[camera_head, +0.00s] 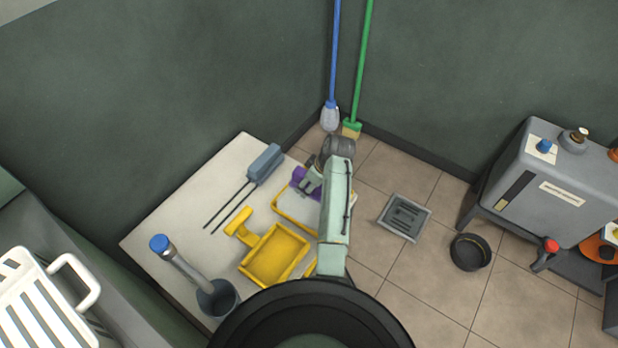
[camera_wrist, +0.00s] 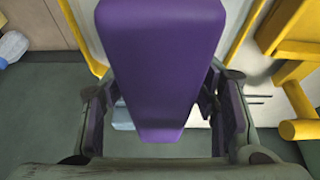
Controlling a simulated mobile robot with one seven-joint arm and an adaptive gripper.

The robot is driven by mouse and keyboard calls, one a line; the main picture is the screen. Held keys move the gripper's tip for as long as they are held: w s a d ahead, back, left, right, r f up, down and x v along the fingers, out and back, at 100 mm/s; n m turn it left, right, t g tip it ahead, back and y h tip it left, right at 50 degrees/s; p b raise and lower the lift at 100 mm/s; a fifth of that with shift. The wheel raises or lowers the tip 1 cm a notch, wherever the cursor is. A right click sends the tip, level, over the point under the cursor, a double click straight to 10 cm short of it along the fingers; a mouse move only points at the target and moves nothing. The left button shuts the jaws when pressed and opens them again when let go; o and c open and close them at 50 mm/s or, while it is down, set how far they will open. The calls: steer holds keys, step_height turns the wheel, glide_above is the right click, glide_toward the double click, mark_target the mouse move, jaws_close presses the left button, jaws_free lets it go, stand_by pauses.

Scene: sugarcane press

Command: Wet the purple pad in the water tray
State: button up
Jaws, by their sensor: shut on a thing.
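The purple pad (camera_head: 298,178) is held in my gripper (camera_head: 312,180), at the far right side of the white table. In the wrist view the purple pad (camera_wrist: 160,60) fills the middle, between the fingers of my gripper (camera_wrist: 160,112), which is shut on it. A yellow-rimmed tray with a pale inside (camera_head: 291,219) lies below the pad, partly hidden by my arm. Its yellow rim also shows left of the pad in the wrist view (camera_wrist: 82,40). I cannot tell whether the pad touches the water.
A yellow scoop-like pan (camera_head: 272,256), a two-pronged grey tool (camera_head: 263,163) and a dark cup with a blue-topped rod (camera_head: 217,299) are on the table (camera_head: 170,225). A floor drain (camera_head: 404,217), black bowl (camera_head: 470,252) and grey machine (camera_head: 550,190) stand right.

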steer(key=shift+f+b, duration=2.25)
steer(key=shift+f, duration=0.5)
steer(key=shift+f, duration=0.55)
steer(key=shift+r, duration=0.1)
step_height(320, 180, up, 7)
steer(key=p, duration=0.6)
stand_by(0.8)
